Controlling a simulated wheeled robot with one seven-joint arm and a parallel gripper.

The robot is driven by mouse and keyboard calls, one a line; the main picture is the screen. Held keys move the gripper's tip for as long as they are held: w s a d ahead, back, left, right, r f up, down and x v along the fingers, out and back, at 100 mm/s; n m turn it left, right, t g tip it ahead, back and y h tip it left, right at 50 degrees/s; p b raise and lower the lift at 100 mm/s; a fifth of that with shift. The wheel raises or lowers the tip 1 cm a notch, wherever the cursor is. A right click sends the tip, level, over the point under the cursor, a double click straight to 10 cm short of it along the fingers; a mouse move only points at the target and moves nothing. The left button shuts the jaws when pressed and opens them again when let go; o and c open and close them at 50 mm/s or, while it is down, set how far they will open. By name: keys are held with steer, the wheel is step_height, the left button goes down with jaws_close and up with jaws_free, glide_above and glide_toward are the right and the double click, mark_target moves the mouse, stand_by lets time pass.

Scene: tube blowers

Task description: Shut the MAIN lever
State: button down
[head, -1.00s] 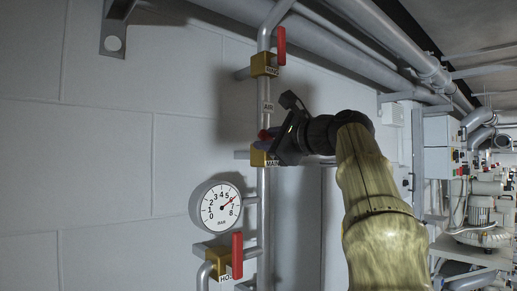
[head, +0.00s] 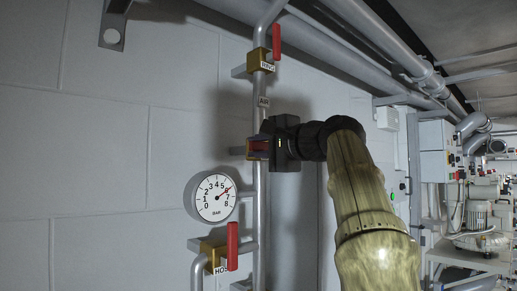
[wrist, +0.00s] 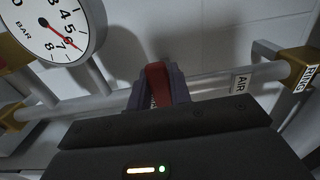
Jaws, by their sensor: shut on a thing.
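The MAIN valve sits on the upright pipe (head: 259,215), and its brass body (head: 251,142) is mostly covered by my gripper (head: 262,148). Its red lever (wrist: 158,80) shows in the wrist view between the two purple fingers, which are shut on it. In that view the lever seems to lie across the pipe, though its base is hidden. In the head view only a little red shows between the fingers, and the MAIN label is covered. My gripper reaches the valve from the right.
Above is the RING valve with a red upright lever (head: 276,42); below is the HOSE valve with a red upright lever (head: 232,246). Pipes and machines fill the right side.

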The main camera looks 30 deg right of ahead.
steer(key=shift+f, duration=0.15)
steer(key=c, duration=1.3)
jaws_free()
steer(key=b+v, duration=0.4)
steer(key=v, duration=1.3)
steer(key=shift+s+d, duration=0.15)
steer(key=shift+s, duration=0.05)
steer(key=shift+w, duration=0.15)
